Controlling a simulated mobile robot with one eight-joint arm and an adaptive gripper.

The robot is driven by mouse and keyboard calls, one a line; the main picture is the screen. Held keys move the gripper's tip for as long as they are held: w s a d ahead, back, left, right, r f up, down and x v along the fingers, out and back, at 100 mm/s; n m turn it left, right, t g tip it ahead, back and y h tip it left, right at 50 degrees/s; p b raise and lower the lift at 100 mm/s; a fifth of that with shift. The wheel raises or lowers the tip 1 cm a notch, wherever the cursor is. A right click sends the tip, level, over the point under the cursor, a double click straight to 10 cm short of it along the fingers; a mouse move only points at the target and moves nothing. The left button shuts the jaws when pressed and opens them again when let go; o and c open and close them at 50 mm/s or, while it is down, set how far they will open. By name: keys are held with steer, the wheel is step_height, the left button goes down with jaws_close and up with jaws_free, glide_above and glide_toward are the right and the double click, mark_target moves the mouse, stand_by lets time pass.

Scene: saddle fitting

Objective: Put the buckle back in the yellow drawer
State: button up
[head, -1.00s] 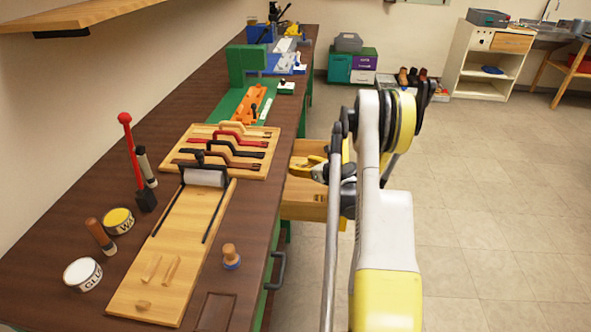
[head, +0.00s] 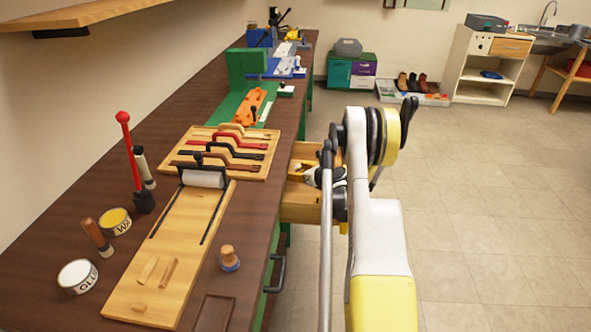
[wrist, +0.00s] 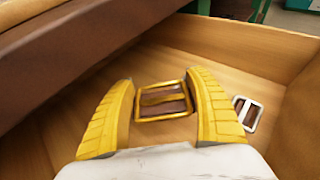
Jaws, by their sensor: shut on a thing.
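A gold-rimmed buckle (wrist: 163,101) with a brown middle sits between the two yellow fingers of my gripper (wrist: 162,95), which is shut on it. The buckle is inside or just above an open wooden drawer (wrist: 245,45); its exact height over the floor is unclear. The drawer also shows in the head view (head: 300,214), pulled out from the bench's right side. There my gripper is mostly hidden behind my arm. A silver buckle (wrist: 248,113) lies on the drawer floor, right of my gripper.
The brown bench top (head: 190,105) overhangs the drawer's left side. On it are a board with several handled tools (head: 228,150), a roller on a wooden board (head: 203,178), and tins (head: 78,275). The floor to the right is open.

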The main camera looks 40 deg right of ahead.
steer(key=shift+f, duration=0.15)
steer(key=o, duration=1.2)
steer(key=shift+r, duration=0.35)
steer(key=p+v, duration=0.1)
steer(key=v, duration=0.2)
steer(key=p+v, duration=0.1)
steer(key=v, duration=0.3)
steer(key=shift+s+r+p, duration=0.2)
steer(key=shift+r+p, duration=0.15)
steer(key=shift+p, duration=0.05)
